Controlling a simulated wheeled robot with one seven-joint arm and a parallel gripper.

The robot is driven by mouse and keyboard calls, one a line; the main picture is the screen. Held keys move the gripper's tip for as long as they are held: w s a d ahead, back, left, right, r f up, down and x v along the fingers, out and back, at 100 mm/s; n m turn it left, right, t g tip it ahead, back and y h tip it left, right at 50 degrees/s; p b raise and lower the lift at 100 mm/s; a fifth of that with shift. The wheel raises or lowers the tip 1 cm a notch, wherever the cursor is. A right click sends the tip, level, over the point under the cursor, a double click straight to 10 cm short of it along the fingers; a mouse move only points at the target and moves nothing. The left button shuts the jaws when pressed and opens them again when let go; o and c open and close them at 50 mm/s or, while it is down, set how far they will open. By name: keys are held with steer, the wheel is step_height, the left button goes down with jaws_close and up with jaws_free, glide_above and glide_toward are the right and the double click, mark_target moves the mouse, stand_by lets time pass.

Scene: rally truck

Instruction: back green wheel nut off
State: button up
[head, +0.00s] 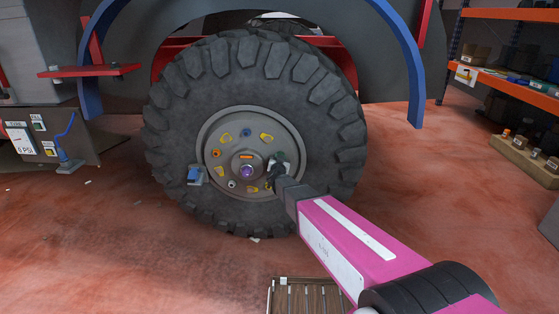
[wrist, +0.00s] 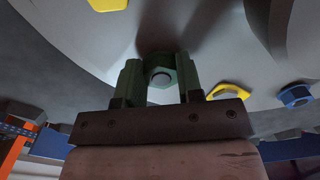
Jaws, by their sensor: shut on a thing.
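The big black tyre (head: 180,100) stands upright with a grey wheel hub (head: 215,150) in its middle. The green wheel nut (wrist: 160,72) sits between my two fingers in the wrist view, close to the grey hub face, with a dark hole in its middle. My gripper (head: 277,167) is at the right side of the hub and is shut on the nut. In the head view my gripper mostly covers the nut. Whether the nut still touches the hub I cannot tell.
A yellow piece (wrist: 228,91) is close right of my fingers. A slatted wooden crate (head: 310,295) is on the floor in front. A shelf (head: 510,80) stands at right.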

steer(key=shift+w+d+r+n, duration=0.1)
steer(key=shift+w+d+n, duration=0.05)
steer(key=shift+n, duration=2.15)
steer(key=shift+w+d+n, duration=0.1)
steer(key=shift+w+n, duration=0.05)
steer(key=shift+n, duration=2.15)
